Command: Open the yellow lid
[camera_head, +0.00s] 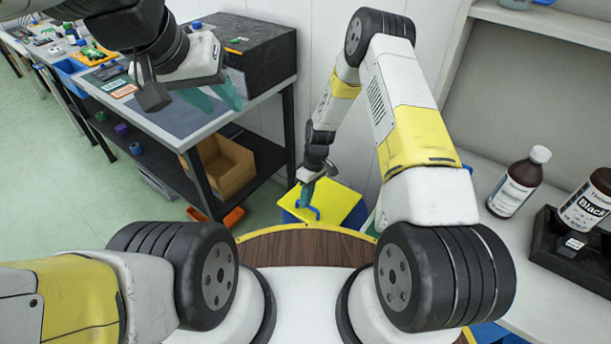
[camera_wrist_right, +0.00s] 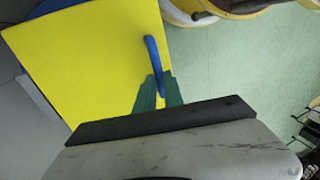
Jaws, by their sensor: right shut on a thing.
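The yellow lid (camera_head: 342,203) is a flat square panel beyond my base's front edge, by the wall, with blue bin parts showing at its edges. It also fills the upper left of the right wrist view (camera_wrist_right: 75,62). A blue handle (camera_wrist_right: 153,52) stands on the lid near one edge. My right gripper (camera_wrist_right: 159,88) has its green fingers closed on the handle's lower end; in the head view the gripper (camera_head: 304,200) reaches down to the lid. I cannot tell whether the lid is raised. My left gripper (camera_head: 214,94) is open and empty, above the desk.
A desk (camera_head: 190,128) with a black box (camera_head: 250,55) stands left of the lid, with a cardboard box (camera_head: 222,165) on its lower shelf. At right, a white counter (camera_head: 520,265) holds a brown bottle (camera_head: 517,182) and an ink bottle (camera_head: 588,200) in a black holder.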

